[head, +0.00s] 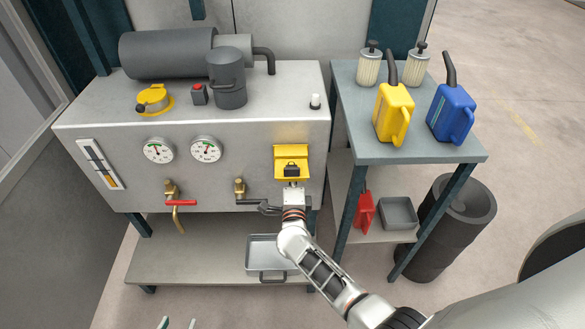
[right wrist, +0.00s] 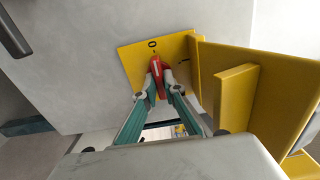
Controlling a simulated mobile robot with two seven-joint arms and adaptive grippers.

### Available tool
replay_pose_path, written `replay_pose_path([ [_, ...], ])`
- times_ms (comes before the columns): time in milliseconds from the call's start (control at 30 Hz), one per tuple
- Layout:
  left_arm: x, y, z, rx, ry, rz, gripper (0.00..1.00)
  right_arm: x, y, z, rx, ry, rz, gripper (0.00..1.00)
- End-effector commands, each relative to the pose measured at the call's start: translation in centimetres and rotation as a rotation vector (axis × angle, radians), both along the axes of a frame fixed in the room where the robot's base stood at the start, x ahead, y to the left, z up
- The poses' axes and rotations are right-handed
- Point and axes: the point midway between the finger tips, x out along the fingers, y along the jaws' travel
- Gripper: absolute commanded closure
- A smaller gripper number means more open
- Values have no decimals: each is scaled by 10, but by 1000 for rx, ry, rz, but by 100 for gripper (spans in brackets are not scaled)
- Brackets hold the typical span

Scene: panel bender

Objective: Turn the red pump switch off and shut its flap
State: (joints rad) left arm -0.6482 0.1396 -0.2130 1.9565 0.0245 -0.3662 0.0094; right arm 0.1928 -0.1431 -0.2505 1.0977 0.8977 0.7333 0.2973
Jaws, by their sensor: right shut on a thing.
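The yellow switch box (head: 291,152) is on the machine's front, right of the gauges. The red pump switch (right wrist: 156,70) shows in the right wrist view on a yellow plate (right wrist: 138,62) marked 0 and I. Its tip points toward the 0. My right gripper (right wrist: 161,88) is shut on the red switch, a finger on each side. The yellow flap (right wrist: 270,85) stands open, out from the plate on the right of that view. In the head view my right gripper mostly hides the switch. My left gripper (head: 178,323) shows only its fingertips at the bottom edge, apart and empty.
Two gauges (head: 206,149), a red-handled tap (head: 181,202) and a second valve (head: 240,188) sit left of the box. A side table (head: 345,110) with yellow and blue cans stands at the right. A grey tray (head: 262,240) lies on the shelf below.

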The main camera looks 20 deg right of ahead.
Motion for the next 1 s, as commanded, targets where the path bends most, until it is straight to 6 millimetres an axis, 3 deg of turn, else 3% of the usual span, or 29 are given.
replay_pose_path([
  [567,2,0,6,0,-8,0,60,0,1,0,-37,11,2,100],
  [600,2,0,6,0,-8,0,60,0,1,0,-37,11,2,88],
  [667,2,0,6,0,-8,0,60,0,1,0,-37,10,1,74],
  [1000,0,1,3,3,-1,0,60,-1,0,0,-35,10,1,74],
])
